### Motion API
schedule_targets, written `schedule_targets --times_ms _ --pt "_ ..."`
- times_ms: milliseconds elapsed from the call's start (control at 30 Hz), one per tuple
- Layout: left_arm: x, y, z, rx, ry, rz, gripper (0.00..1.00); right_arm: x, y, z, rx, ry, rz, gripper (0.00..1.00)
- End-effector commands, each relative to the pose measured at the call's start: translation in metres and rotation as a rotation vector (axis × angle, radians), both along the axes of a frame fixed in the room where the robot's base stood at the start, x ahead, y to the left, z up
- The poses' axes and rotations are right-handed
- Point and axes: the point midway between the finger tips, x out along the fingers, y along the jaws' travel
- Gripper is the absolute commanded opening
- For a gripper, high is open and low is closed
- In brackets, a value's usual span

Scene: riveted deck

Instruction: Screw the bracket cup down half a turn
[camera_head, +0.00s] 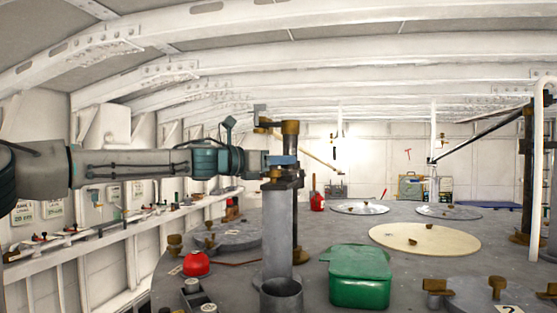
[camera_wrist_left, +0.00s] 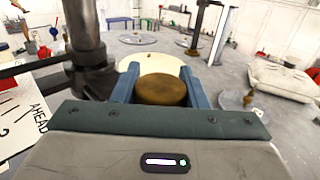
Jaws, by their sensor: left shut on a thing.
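The bracket cup (camera_wrist_left: 161,90), a round brass piece, sits between the two blue fingers of my left gripper (camera_wrist_left: 160,88) in the left wrist view. The fingers are shut on its sides. In the head view my left gripper (camera_head: 283,161) reaches in level from the left, at the upper end of a grey cylinder (camera_head: 278,230). Only a little brass shows there below the fingers, and the rest of the cup is hidden. A dark upright post (camera_head: 292,150) with a brass collar stands close by. The cup's thread is not visible. My right gripper is in neither view.
A green box (camera_head: 360,277) and a red dome (camera_head: 196,264) stand on the grey deck. An open grey cup (camera_head: 281,295) is at the cylinder's foot. A cream disc (camera_head: 425,239) lies flat at the right. Brass knobs stick up at the front right.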

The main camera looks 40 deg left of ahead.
Motion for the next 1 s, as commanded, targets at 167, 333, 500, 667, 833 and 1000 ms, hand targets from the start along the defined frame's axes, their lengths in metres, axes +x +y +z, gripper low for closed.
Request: schedule_targets --times_ms 167,333,500,667,833,1000 --pt "0.000 -0.002 -0.001 -0.002 0.004 -0.112 0.16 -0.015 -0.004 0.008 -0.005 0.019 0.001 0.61" --pt "0.000 -0.003 -0.001 -0.001 0.005 -0.258 0.16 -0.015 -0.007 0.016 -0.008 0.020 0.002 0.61" --pt "-0.002 -0.006 -0.003 0.002 0.007 -0.419 0.16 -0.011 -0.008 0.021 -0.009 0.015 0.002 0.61" --pt "-0.003 -0.008 -0.004 0.002 0.008 -0.569 0.16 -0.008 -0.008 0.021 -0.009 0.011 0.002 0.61" --pt "-0.005 -0.010 -0.004 0.003 0.008 -0.720 0.16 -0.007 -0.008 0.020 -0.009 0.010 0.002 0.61" --pt "-0.008 -0.011 -0.004 0.003 0.007 -0.848 0.16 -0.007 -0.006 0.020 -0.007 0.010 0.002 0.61"
